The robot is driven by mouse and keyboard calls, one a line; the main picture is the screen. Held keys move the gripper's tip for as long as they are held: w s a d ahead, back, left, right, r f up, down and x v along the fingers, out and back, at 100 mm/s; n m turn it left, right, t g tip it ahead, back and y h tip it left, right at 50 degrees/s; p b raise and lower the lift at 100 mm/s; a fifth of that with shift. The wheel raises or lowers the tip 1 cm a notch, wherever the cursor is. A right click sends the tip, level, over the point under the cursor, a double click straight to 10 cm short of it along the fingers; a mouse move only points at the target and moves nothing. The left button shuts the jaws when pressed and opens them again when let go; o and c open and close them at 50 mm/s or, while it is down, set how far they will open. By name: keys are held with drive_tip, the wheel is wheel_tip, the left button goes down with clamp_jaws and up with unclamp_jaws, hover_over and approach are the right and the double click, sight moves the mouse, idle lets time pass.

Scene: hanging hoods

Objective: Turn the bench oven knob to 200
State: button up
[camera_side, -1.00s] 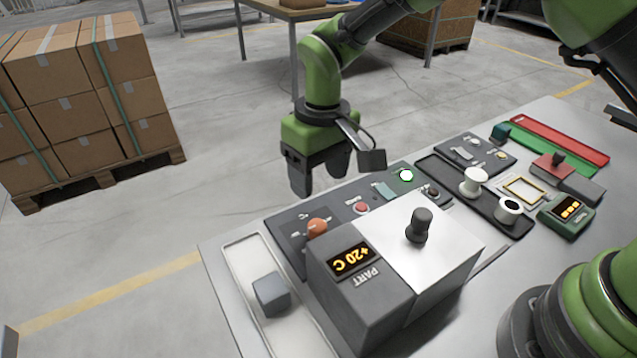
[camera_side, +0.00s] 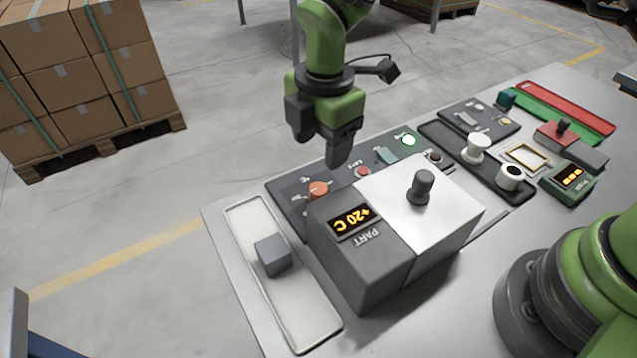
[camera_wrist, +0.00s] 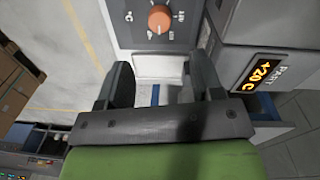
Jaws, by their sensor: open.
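The orange round knob (camera_side: 318,188) sits on a dark panel with pale marks, just behind the grey box with the display. In the wrist view the knob (camera_wrist: 160,18) is at the top centre, with marks around it too small to read. The grey box (camera_side: 362,250) has a display (camera_side: 350,222) reading +20 C and the label PART. My gripper (camera_side: 322,147) is open and empty, pointing down, above and apart from the knob. In the wrist view the knob lies beyond the open fingers of my gripper (camera_wrist: 162,72), roughly in line with the gap between them.
A dark upright handle (camera_side: 422,187) stands on the box's white top, right of the knob. A pale tray (camera_side: 300,310) with a grey block (camera_side: 271,255) lies at the left.

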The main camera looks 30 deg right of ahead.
sight(318, 189)
drive_tip(key=f, duration=1)
drive_tip(key=shift+w, duration=0.25)
drive_tip(key=c, duration=0.9)
